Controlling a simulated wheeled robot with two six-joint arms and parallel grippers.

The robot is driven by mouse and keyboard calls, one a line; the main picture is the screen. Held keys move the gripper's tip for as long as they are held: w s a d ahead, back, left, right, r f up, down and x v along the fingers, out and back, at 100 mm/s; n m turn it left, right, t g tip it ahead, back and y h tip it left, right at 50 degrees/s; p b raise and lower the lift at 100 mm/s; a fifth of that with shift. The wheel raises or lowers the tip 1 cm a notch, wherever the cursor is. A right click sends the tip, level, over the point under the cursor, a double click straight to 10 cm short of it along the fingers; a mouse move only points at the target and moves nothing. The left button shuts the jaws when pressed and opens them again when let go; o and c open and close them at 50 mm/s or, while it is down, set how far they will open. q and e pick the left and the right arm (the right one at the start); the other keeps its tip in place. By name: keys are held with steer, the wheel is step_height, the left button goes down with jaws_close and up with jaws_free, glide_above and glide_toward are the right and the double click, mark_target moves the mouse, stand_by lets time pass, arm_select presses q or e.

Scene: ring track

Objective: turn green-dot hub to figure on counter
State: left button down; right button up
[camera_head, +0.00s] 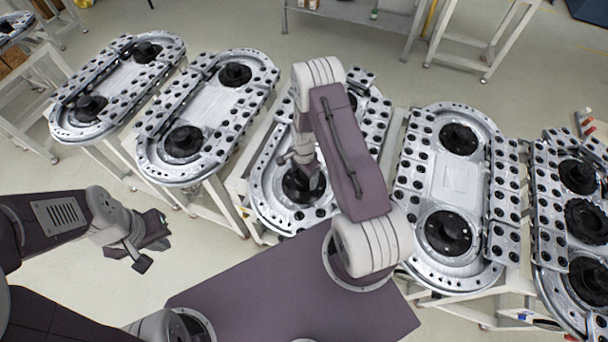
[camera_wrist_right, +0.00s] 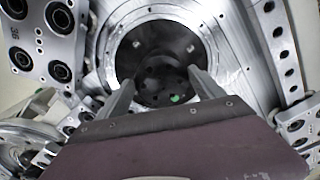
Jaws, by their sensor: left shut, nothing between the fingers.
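The green-dot hub (camera_wrist_right: 158,68) is a dark round hub in a silver ring track; its green dot (camera_wrist_right: 175,98) lies low and right of its centre in the right wrist view. In the head view the hub (camera_head: 303,186) is at the near end of the middle track. My right gripper (camera_head: 306,172) is over it, with its two fingers (camera_wrist_right: 164,84) apart on either side of the hub's middle. Whether they touch it cannot be told. My left gripper (camera_head: 142,254) is shut and empty, over the floor at left. No counter figure is clearly readable.
Similar ring tracks stand left (camera_head: 206,112) and right (camera_head: 450,185) of the middle one, on white frames. A plate with dark-ringed holes (camera_wrist_right: 45,45) lies beside the hub at upper left in the right wrist view. Grey floor (camera_head: 245,300) shows around the stands.

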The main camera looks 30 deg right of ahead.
steer(key=shift+w+f, duration=0.1)
steer(key=shift+w, duration=0.05)
steer(key=c, duration=0.8)
steer(key=shift+c, duration=0.2)
steer(key=n+b, duration=0.2)
steer(key=n, duration=0.1)
steer(key=n+b, duration=0.2)
steer(key=n, duration=0.3)
steer(key=shift+n, duration=0.4)
steer(key=n+b, duration=0.1)
steer(key=n, duration=0.3)
steer(key=shift+d, duration=0.1)
steer(key=shift+n+b, duration=0.7)
steer(key=shift+n, duration=1.7)
